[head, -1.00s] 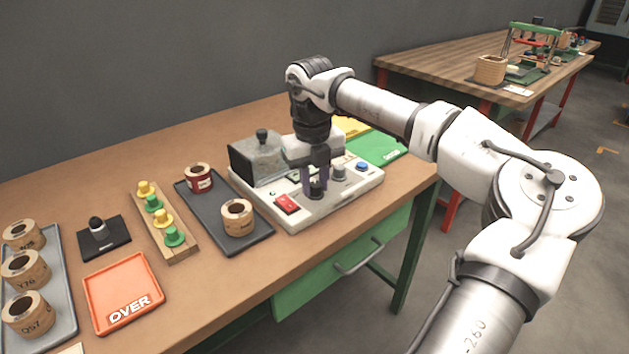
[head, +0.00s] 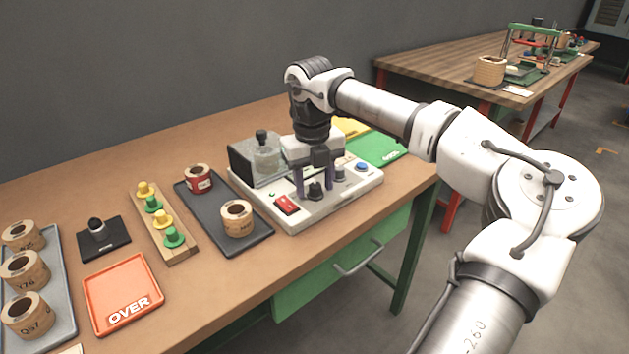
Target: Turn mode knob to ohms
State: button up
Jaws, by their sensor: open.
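The tester (head: 340,204) is a pale box on the bench with several controls on its sloped top. My gripper (head: 314,192) points down over the tester. Its two dark purple fingers are open, one on each side of the black knob and apart from it as far as I can see. The knob's pointer and any mode labels are too small to read. A grey knob (head: 340,173) and a blue button (head: 361,167) sit to the right.
A clear-covered chamber (head: 262,158) stands at the tester's back left. A dark tray (head: 216,217) with two coils lies left of the tester. Farther left are a peg rack (head: 176,246) and an orange OVER tray (head: 98,310).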

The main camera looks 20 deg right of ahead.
aim_at(312, 185)
notch_tip(312, 185, up, 14)
jog(key=shift+a+p, duration=0.25)
jog(key=shift+p, duration=0.15)
jog(key=shift+f, duration=0.15)
